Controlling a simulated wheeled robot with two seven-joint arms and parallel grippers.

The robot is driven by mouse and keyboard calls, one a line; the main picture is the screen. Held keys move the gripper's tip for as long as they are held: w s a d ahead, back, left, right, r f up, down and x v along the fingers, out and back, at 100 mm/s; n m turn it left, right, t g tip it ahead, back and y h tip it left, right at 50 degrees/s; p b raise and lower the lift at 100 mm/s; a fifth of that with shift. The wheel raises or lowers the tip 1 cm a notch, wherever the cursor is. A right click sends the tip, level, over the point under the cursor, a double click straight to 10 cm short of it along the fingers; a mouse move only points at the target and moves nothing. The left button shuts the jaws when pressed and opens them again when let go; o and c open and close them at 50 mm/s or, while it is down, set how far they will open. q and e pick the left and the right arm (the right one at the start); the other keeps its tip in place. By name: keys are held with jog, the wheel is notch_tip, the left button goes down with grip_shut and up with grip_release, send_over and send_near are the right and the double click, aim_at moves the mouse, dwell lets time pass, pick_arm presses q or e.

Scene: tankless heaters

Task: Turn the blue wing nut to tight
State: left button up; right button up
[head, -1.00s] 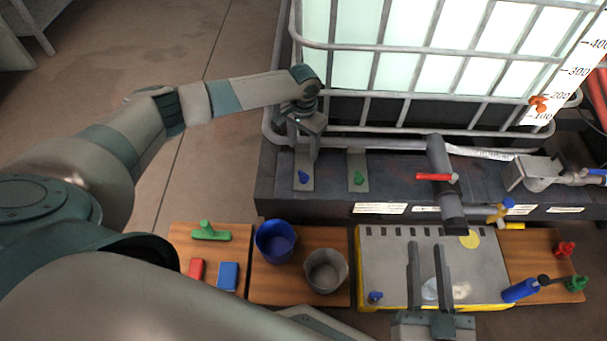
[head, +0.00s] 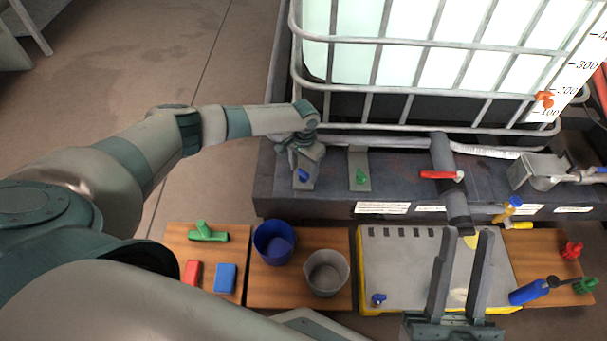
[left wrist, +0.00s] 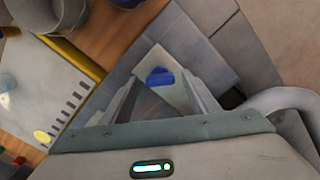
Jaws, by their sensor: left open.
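The blue wing nut (head: 303,175) sits on a grey plate (head: 306,158) on the dark ledge, at the left in the head view. My left gripper (head: 301,160) is over this plate, close to the nut, and its fingers are partly hidden by the wrist. In the left wrist view the blue wing nut (left wrist: 159,76) lies between the two spread fingers of the left gripper (left wrist: 160,88), which holds nothing. Contact cannot be judged. My right gripper (head: 462,236) is open and empty over the grey tray (head: 400,265).
A green wing nut (head: 361,175) is on the neighbouring plate. A pipe with a red handle (head: 437,175) stands further right. The caged tank (head: 400,85) rises behind. A blue bucket (head: 270,252) and a grey bucket (head: 325,285) stand in front. Another small blue part (head: 378,298) is on the tray.

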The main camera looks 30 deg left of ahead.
pick_arm(q)
jog(key=shift+f, duration=0.8)
pick_arm(e)
jog(key=shift+d+r+t, duration=0.35)
jog(key=shift+r+t, duration=0.15)
jog(key=shift+r, duration=0.1)
pick_arm(q)
jog(key=c, duration=1.1)
jog(key=shift+o, duration=0.2)
pick_arm(e)
jog(key=shift+w, duration=0.1)
